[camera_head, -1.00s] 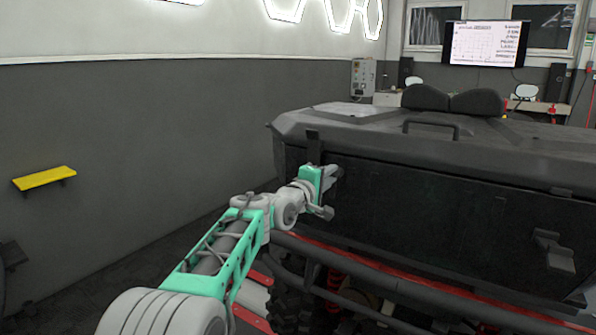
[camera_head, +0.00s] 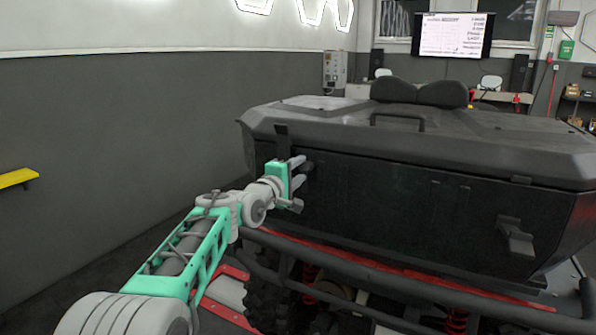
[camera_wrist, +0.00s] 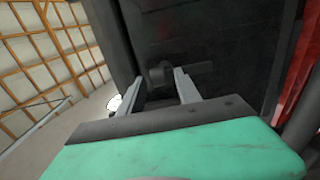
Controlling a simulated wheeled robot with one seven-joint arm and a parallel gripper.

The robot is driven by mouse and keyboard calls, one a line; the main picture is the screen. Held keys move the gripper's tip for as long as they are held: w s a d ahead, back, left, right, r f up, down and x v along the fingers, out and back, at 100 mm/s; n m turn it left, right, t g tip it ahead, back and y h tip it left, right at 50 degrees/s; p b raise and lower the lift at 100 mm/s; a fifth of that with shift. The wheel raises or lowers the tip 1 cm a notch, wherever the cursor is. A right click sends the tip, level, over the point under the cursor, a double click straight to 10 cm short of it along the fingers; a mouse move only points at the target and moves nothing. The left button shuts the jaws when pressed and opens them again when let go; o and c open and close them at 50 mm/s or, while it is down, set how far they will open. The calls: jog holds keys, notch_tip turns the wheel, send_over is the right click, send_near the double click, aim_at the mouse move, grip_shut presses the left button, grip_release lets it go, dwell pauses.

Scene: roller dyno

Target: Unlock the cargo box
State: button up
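The cargo box (camera_head: 400,205) is a large dark box with a bevelled lid (camera_head: 340,138), and it looks closed. A grey right latch (camera_head: 516,238) sits on the right of its front face. My gripper (camera_head: 300,184) is at the left part of that face, just below a dark upright tab (camera_head: 282,140). In the wrist view my gripper (camera_wrist: 160,82) is open, its two fingers apart. A dark rounded latch part (camera_wrist: 158,73) shows between or just beyond the fingertips; I cannot tell if they touch it. My gripper hides this area in the head view.
Below the box are a black tubular bumper (camera_head: 380,284) and a red strip (camera_head: 400,277). A yellow wall ledge (camera_head: 16,178) is at far left. A grey wall (camera_head: 110,120) runs along the left. A screen (camera_head: 452,35) hangs at the back.

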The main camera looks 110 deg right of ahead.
jog(key=b+v, duration=0.1)
jog(key=v, duration=0.6)
jog(key=shift+w+a+b, duration=0.3)
jog(key=shift+b, duration=0.05)
jog(key=shift+r, duration=0.1)
